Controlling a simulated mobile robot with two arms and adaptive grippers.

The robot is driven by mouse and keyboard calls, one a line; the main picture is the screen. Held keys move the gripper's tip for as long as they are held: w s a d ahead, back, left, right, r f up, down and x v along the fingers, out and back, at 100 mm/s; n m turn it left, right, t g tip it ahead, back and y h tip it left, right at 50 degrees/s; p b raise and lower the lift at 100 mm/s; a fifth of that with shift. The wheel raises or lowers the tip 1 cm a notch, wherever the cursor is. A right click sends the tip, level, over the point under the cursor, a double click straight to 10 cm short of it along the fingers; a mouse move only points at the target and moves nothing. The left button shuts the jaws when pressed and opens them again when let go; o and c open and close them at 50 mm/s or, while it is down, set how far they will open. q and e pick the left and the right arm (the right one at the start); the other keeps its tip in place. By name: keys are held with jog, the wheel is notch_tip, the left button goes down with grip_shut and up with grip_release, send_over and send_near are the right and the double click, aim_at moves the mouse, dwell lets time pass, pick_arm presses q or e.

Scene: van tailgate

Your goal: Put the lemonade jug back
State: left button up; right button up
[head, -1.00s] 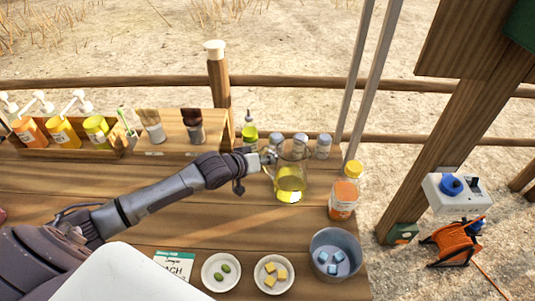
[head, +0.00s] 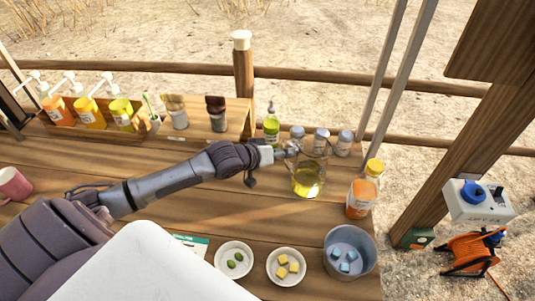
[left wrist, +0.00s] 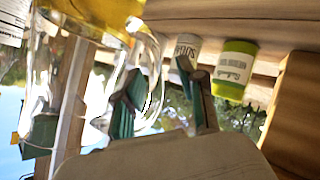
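The glass lemonade jug (head: 308,181), with yellow liquid low in it, stands upright on the wooden counter. My left gripper (head: 290,152) is at the jug's upper left side, where its handle is. In the left wrist view the jug (left wrist: 98,18) fills the upper left, and the fingers (left wrist: 160,100) stand apart. The curved glass handle (left wrist: 157,75) shows between them; one finger is seen through the glass. I cannot tell whether either finger touches the handle. My right gripper is not in view.
An orange bottle (head: 363,190) stands close right of the jug. Shaker jars (head: 320,142) and a green bottle (head: 271,125) stand behind it. A metal bucket (head: 350,252) and small bowls (head: 287,267) are in front. The counter's right edge is near.

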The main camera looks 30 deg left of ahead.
pick_arm(q)
jog(key=v, duration=0.9)
jog(key=shift+s+r, duration=0.15)
jog(key=shift+s, duration=0.1)
